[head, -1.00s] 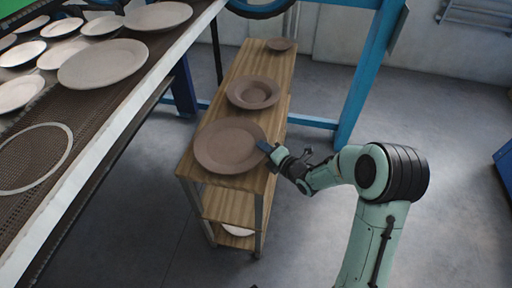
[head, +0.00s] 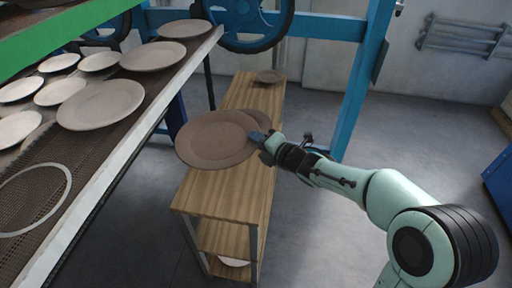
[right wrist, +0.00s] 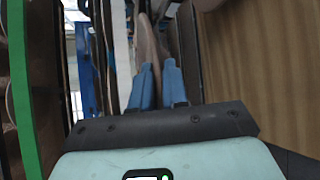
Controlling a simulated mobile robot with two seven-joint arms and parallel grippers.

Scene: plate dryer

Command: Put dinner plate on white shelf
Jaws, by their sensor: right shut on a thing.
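My right gripper (head: 257,138) is shut on the rim of a large brown dinner plate (head: 213,139). The plate is raised above the wooden cart (head: 225,192), its left edge reaching past the cart's side toward the white-edged rack (head: 122,112). In the right wrist view the blue fingers (right wrist: 158,84) pinch the plate (right wrist: 147,45), seen nearly edge-on. A second brown plate (head: 262,118) on the cart is mostly hidden behind the held one. My left gripper is not in view.
The rack's mesh bears several pale plates, including a large one (head: 100,104), and a flat ring (head: 35,198). A small brown dish (head: 269,77) sits at the cart's far end. A blue frame post (head: 361,85) stands behind. The cart's near top is clear.

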